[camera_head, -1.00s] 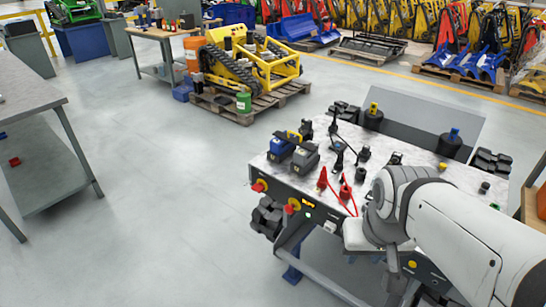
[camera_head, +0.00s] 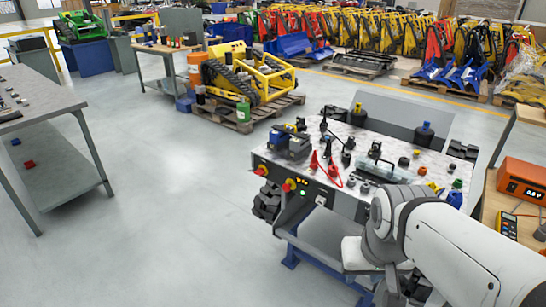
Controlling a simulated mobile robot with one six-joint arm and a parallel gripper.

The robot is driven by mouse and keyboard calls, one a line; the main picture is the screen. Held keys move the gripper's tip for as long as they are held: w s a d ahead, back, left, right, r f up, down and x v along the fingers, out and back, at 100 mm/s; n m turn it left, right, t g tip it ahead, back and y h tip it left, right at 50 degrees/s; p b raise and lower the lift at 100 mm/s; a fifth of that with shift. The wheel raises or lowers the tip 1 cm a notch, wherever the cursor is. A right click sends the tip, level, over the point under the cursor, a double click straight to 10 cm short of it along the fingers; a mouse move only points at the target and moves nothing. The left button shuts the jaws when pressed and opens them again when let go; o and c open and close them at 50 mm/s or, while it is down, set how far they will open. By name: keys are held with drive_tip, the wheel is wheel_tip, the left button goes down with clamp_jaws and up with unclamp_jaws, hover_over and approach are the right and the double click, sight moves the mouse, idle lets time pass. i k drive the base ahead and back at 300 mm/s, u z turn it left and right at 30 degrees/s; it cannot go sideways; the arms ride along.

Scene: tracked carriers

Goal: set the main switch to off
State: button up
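A tracked carrier with a light speckled top (camera_head: 400,168) stands right of the middle. Its dark front panel carries two red knobs on yellow backings. One is the left knob (camera_head: 261,170), near the front left corner. The other is the right knob (camera_head: 289,185), beside a lit green lamp (camera_head: 303,193). Which knob is the main switch, and how each is turned, is too small to tell. My white arm comes in from the lower right, in front of the carrier's right part. No gripper fingers show. My arm's visible end is apart from both knobs, to their right.
Batteries (camera_head: 290,142), red clamps (camera_head: 314,160) and black leads lie on the carrier's top. A grey workbench (camera_head: 40,97) stands at left. An orange meter (camera_head: 522,183) sits on a wooden bench at right. Open floor (camera_head: 170,200) lies left of the carrier.

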sight(260, 172)
drive_tip(key=u, duration=0.15)
drive_tip(key=i, duration=0.9)
drive_tip(key=z, duration=0.05)
